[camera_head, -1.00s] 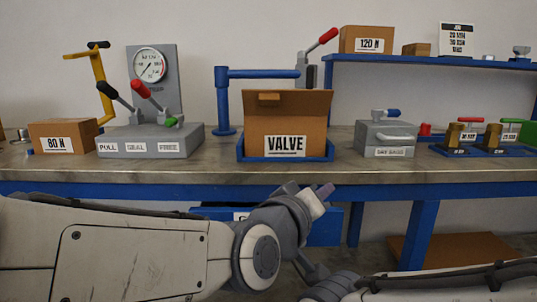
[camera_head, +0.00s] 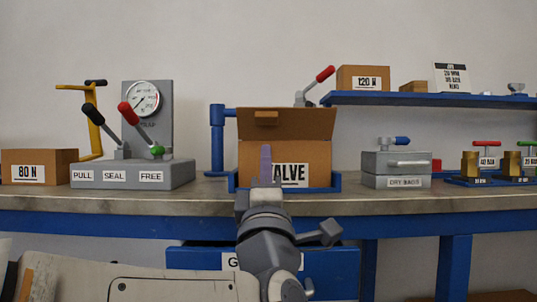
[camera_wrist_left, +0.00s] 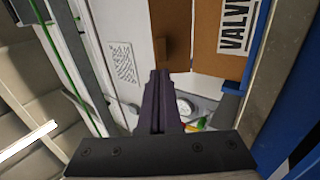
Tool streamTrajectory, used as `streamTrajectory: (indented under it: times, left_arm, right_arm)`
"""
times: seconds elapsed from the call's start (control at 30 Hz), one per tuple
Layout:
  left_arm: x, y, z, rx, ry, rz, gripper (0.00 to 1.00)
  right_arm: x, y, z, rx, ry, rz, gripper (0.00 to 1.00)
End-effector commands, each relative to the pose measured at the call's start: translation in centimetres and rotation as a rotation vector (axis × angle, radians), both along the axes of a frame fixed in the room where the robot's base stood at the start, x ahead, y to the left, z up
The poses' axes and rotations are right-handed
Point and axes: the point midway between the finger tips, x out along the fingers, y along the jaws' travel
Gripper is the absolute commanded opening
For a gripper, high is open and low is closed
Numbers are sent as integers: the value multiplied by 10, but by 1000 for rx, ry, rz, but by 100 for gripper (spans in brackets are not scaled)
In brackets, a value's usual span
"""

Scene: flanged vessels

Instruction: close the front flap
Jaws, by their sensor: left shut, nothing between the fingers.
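The cardboard box with the VALVE label (camera_head: 312,163) stands in a blue tray (camera_head: 336,181) on the workbench. An upright brown flap with a small tab (camera_head: 300,122) rises above the box's front face; I cannot tell which edge it hinges on. My left gripper (camera_head: 265,163) is shut and empty, fingers pointing up in front of the label and hiding its first letter. In the left wrist view the shut fingers (camera_wrist_left: 158,105) show below the flap (camera_wrist_left: 172,25) and beside the box (camera_wrist_left: 207,40). Contact cannot be told. My right gripper is not in view.
A grey lever box (camera_head: 135,174) and the 80 N carton (camera_head: 40,167) stand to the left. A grey dry bags case (camera_head: 396,170) and brass valves (camera_head: 512,163) are on the right. A blue shelf (camera_head: 430,99) is behind. A blue drawer (camera_head: 335,270) hangs below the bench.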

Motion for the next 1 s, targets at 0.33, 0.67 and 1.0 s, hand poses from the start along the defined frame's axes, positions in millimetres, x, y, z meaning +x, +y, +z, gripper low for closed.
streamTrajectory:
  times: [0.33,0.67,1.0]
  left_arm:
    - [48,-1,41,4,3,0,0]
    - [77,-2,59,3,1,-4,0]
    - [83,-2,59,2,1,-5,0]
  right_arm:
    - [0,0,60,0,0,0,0]
    - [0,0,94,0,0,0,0]
    - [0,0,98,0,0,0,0]
